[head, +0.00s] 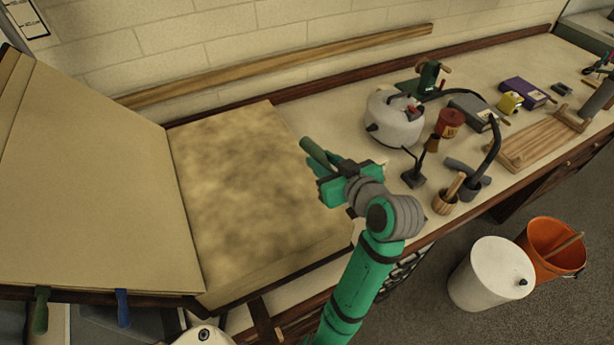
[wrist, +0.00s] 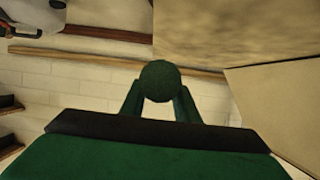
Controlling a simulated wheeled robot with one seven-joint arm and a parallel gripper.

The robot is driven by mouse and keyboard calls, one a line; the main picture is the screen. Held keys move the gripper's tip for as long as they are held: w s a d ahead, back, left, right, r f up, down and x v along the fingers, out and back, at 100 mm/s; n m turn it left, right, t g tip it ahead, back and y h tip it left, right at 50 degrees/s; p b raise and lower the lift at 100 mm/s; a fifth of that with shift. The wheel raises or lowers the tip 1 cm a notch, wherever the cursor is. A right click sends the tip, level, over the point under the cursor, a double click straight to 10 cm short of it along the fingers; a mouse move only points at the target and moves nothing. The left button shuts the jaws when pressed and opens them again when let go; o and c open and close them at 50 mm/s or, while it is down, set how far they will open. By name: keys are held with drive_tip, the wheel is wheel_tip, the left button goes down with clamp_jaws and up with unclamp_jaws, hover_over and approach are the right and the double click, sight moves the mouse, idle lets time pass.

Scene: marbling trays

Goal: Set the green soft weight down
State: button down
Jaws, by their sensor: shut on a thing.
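The green soft weight (head: 318,153) is a dark green roll with a rounded end. My gripper (head: 327,171) is shut on it and holds it near the right edge of the mottled tan sheet (head: 235,180) in the head view. In the wrist view the round end of the weight (wrist: 160,81) shows between the two green fingers (wrist: 160,103). The weight seems to be above the worktop; its height is hard to tell. Part of it is hidden by the gripper.
A large tan board (head: 90,170) stands tilted at the left. A white bin (head: 490,275) and an orange bucket (head: 553,250) stand on the floor.

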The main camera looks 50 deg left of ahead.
hover_over(307, 184)
wheel_tip(307, 184, down, 5)
drive_tip(key=shift+d+f, duration=0.1)
drive_tip(key=shift+a+f, duration=0.2)
drive_tip(key=shift+f, duration=1.6)
drive_tip(key=shift+f, duration=0.1)
drive_tip(key=c, duration=1.4)
unclamp_jaws()
drive_tip(key=shift+o, duration=0.2)
drive_tip(key=v, duration=1.2)
drive_tip(key=shift+w, duration=0.1)
